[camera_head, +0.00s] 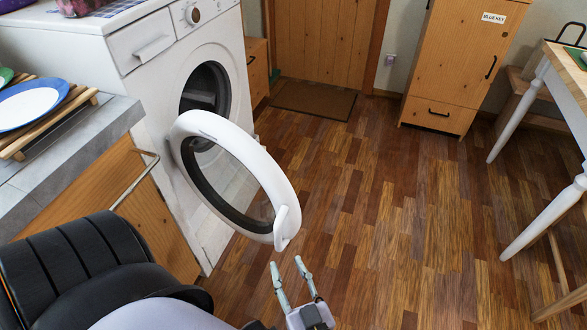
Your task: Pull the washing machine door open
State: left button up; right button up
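The white washing machine (140,75) stands at the left with its front facing right. Its round door (184,123) has a white rim and a glass middle and is swung open, away from the dark drum opening (206,88). The door handle (281,228) is at the door's lower right edge.
A grey counter (100,130) with plates on a wooden rack is at the left, above a wooden cabinet with a metal handle. A wooden cupboard (455,70) stands at the back, and a white-legged table (545,215) at the right. The wooden floor (390,190) between is clear.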

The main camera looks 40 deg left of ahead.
jog(key=v, duration=0.2)
jog(key=shift+s+d, duration=0.25)
jog(key=shift+d, duration=0.1)
jog(key=w+d+f+m+h+p, duration=0.2)
jog(key=w+d+f+h+p, duration=0.3)
jog(key=d+f, duration=0.55)
jog(key=s+d+f+m+g+h+p, duration=0.25)
jog(key=d+f+h+p, duration=0.2)
jog(key=d+f, duration=0.85)
pick_arm(q)
jog(key=s+a+r+p, duration=0.1)
jog(key=s+r+p, duration=0.1)
jog(key=s, duration=0.4)
jog(key=s+a+r+g+p, duration=0.1)
jog(key=s+r+p, duration=0.1)
jog(key=s, duration=0.5)
jog(key=shift+a+r+p, duration=0.25)
jog(key=shift+p, duration=0.15)
pick_arm(e)
jog(key=s+d+f+m+g+h, duration=0.2)
jog(key=s+d+f+h, duration=0.1)
jog(key=s+d, duration=0.6)
jog(key=s+d+f+m+g+h, duration=0.2)
jog(key=s+d+f, duration=0.3)
jog(key=s+d, duration=0.5)
jog(key=s+g+h, duration=0.1)
jog(key=s, duration=0.3)
jog(key=shift+f+m+g, duration=0.15)
jog(key=shift+m+g, duration=0.2)
jog(key=shift+s, duration=0.15)
